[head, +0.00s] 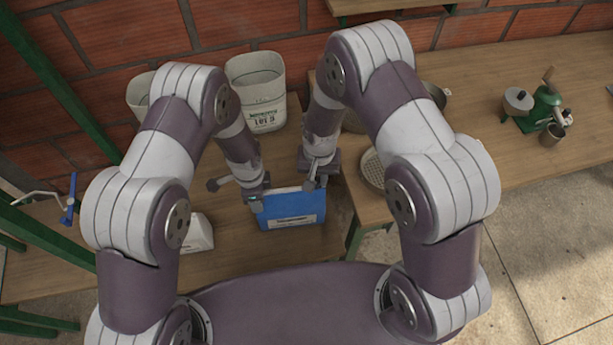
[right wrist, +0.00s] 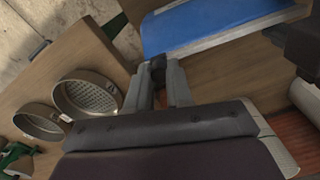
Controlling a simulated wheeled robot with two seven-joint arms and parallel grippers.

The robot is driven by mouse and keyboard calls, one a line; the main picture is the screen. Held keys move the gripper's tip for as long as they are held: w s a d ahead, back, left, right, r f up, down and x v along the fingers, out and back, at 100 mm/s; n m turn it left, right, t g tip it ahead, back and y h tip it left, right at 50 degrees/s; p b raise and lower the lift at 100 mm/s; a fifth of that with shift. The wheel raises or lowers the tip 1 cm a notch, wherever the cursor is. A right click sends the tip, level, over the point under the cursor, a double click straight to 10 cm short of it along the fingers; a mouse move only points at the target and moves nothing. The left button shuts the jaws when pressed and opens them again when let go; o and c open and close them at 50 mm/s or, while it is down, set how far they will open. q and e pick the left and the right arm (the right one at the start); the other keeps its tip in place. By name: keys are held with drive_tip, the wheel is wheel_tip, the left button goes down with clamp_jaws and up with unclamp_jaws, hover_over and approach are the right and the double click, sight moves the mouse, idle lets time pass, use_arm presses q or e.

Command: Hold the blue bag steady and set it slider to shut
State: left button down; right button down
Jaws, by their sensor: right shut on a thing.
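The blue bag (head: 292,210) stands on the wooden table between my two grippers. It has a pale label and a white strip along its top edge. In the right wrist view the bag (right wrist: 205,22) lies just beyond my fingertips. My right gripper (head: 317,182) is at the bag's top right corner. In its wrist view the right fingers (right wrist: 158,72) are closed around a small dark piece at the end of the white strip, which looks like the slider. My left gripper (head: 256,204) is at the bag's top left corner; its jaw gap is hidden.
Two pale buckets, one of them lettered (head: 256,88), stand behind the grippers. Round sieves (right wrist: 88,94) sit on the table to the right. A green hand-cranked machine (head: 545,108) stands farther right.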

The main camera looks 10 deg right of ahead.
sight(319, 180)
use_arm(q)
drive_tip(key=shift+s+a+f, duration=0.1)
drive_tip(key=shift+s, duration=0.1)
use_arm(e)
drive_tip(key=c, duration=1)
unclamp_jaws()
drive_tip(key=shift+d, duration=0.1)
use_arm(q)
drive_tip(key=shift+s+f, duration=0.1)
drive_tip(key=shift+s, duration=0.05)
use_arm(e)
wheel_tip(319, 180, up, 12)
